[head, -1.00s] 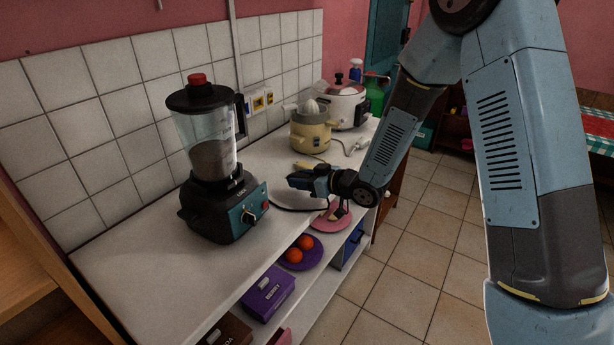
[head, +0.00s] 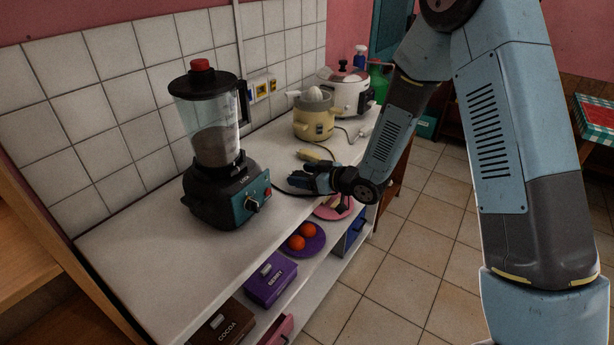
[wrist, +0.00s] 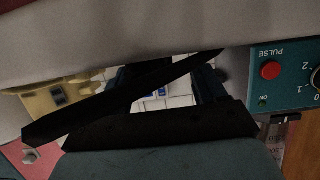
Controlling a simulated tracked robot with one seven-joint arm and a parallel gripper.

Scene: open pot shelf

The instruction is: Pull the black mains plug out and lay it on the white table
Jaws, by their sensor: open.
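I cannot make out the black mains plug in either view. A black cable (head: 287,191) runs from the black and teal blender (head: 218,205) toward my gripper (head: 296,181). My gripper is open, low over the front part of the white table (head: 150,255), right of the blender. In the wrist view my gripper (wrist: 164,88) has its fingers apart, with a dark strip (wrist: 120,90) crossing in front of them; I cannot tell what the strip is. The blender's teal panel (wrist: 280,75) shows upside down at the right.
A cream juicer (head: 314,122) and a white cooker (head: 346,94) stand at the back. A yellow elongated object (head: 314,155) lies beyond my gripper. Oranges on a purple plate (head: 303,249) and boxes (head: 269,279) fill the shelf below.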

